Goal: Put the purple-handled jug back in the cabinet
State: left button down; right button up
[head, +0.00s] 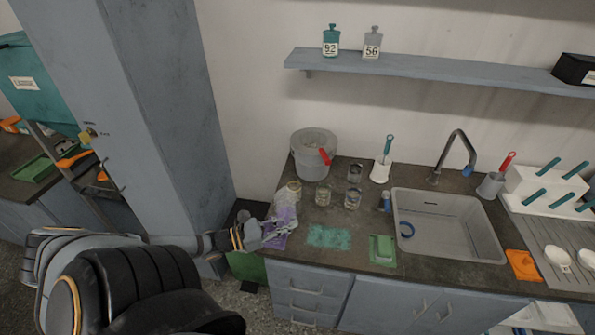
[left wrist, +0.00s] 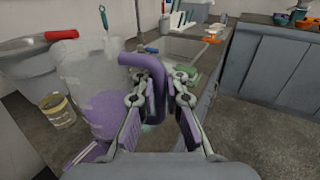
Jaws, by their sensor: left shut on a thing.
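The purple-handled jug (head: 287,198) is at the left end of the counter. In the left wrist view the jug (left wrist: 90,70) is clear with purple in its lower part, and it looks roughly upright. My left gripper (head: 277,232) is at the handle side of the jug. In the left wrist view my left gripper (left wrist: 158,85) is shut on the purple handle (left wrist: 140,61). I cannot tell whether the jug touches the counter. A tall blue-grey cabinet (head: 165,80) stands left of the counter, with a yellow lock piece (head: 88,134) on it. My right gripper is out of view.
A grey bucket (head: 308,160) with a red handle and several glass jars (head: 323,195) stand just behind and right of the jug. A sink (head: 450,225) with a tap is further right.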

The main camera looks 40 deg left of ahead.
pick_arm(q)
jog(key=shift+s+a+r+p, duration=0.15)
jog(key=shift+s+r+p, duration=0.1)
jog(key=shift+s, duration=0.15)
jog(key=shift+s+a+r+p, duration=0.15)
jog(key=shift+s+p, duration=0.1)
jog(key=shift+s, duration=0.15)
jog(key=w+d+f+n+t+y+b, duration=0.1)
jog(key=w+d+f+y, duration=0.1)
jog(key=d, duration=0.5)
jog(key=w+d+f+n+t+y+b, duration=0.1)
jog(key=w+d+f+n+y, duration=0.15)
jog(key=d, duration=0.45)
jog(key=w+d+r+n+y+b, duration=0.1)
jog(key=w+d+r+n+y, duration=0.1)
jog(key=w+d+r+y, duration=0.1)
jog(key=shift+w+d+y, duration=0.35)
jog(key=shift+w+d, duration=0.45)
jog(key=shift+w, duration=0.1)
